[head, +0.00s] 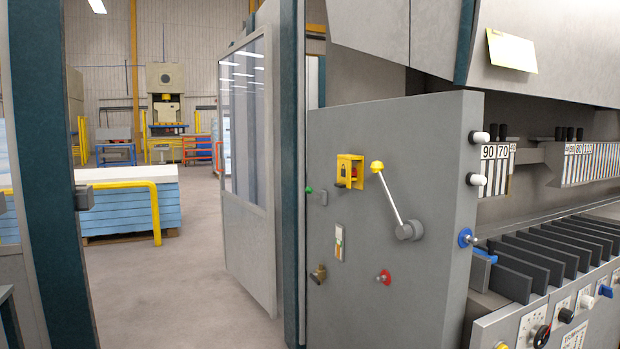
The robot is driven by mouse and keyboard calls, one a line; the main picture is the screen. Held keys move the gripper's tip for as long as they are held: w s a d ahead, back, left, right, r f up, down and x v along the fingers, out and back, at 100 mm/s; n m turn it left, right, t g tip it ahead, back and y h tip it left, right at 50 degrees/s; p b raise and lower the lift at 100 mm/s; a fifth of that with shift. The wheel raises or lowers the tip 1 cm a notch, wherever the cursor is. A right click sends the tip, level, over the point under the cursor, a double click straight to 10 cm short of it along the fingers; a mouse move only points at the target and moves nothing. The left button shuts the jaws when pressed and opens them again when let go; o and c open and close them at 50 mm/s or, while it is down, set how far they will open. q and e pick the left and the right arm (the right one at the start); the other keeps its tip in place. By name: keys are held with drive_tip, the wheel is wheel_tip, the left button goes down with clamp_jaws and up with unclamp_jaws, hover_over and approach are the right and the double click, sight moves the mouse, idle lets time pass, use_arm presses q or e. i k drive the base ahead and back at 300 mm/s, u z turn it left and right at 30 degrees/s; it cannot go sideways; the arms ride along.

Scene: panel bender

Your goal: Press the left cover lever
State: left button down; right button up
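A lever with a yellow ball knob (377,166) is on the grey side panel (440,140) of the machine. Its thin rod slants up and to the left from a grey round hub (408,231). I cannot tell from any label whether this is the left cover lever. Neither of my grippers is in view, and nothing touches the lever.
A yellow switch box (349,171) is left of the knob. Red (384,277) and blue (465,237) knobs are on the panel. A glazed door (248,150) stands open at left. The floor (170,290) beyond is clear, up to stacked blue sheets (110,212).

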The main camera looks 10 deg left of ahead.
sight(402, 231)
drive_tip(key=i, duration=1)
drive_tip(key=z, duration=0.45)
